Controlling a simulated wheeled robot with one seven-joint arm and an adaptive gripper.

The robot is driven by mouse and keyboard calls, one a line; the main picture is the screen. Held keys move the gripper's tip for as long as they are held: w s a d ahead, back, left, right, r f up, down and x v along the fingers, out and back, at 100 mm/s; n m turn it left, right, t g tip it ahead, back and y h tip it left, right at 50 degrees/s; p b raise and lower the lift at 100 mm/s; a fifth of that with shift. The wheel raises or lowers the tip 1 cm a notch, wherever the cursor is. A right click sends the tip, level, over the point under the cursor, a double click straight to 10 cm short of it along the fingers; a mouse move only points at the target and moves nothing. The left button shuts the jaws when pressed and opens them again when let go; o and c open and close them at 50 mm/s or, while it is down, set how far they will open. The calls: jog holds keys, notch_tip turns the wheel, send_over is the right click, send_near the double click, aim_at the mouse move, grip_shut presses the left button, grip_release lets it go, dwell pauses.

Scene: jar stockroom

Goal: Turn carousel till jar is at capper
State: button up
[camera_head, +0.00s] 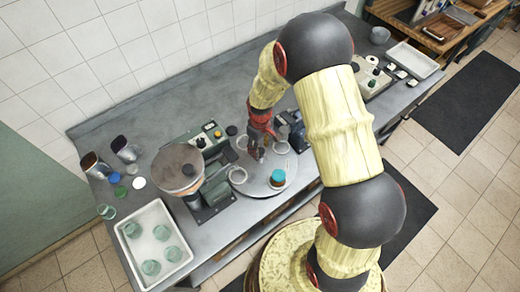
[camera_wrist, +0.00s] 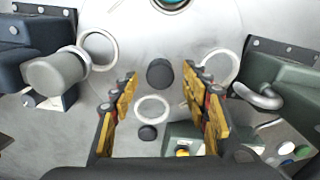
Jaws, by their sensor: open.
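The carousel is a round grey disc (camera_head: 258,187) with pale ring seats, and fills the upper middle of the wrist view (camera_wrist: 190,35). A jar with a teal top (camera_head: 277,177) stands at its front edge; its teal rim shows at the top of the wrist view (camera_wrist: 172,3). My gripper (camera_head: 258,152) is over the disc's far part. In the wrist view its open fingers (camera_wrist: 160,84) lie either side of a dark centre knob (camera_wrist: 160,72); contact cannot be told. A green machine (camera_head: 212,188) and a blue machine (camera_head: 292,130) flank the disc; I cannot tell which is the capper.
A white tray (camera_head: 180,272) with several glass jars stands at the bench's left end. Metal cups (camera_head: 96,166) and coloured lids (camera_head: 114,178) lie behind it. A grey handle (camera_wrist: 258,96) juts toward the disc from the green machine. Bare bench (camera_head: 232,83) lies along the wall.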

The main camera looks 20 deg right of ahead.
jog(key=shift+f, duration=0.75)
jog(key=c, duration=0.3)
grip_shut()
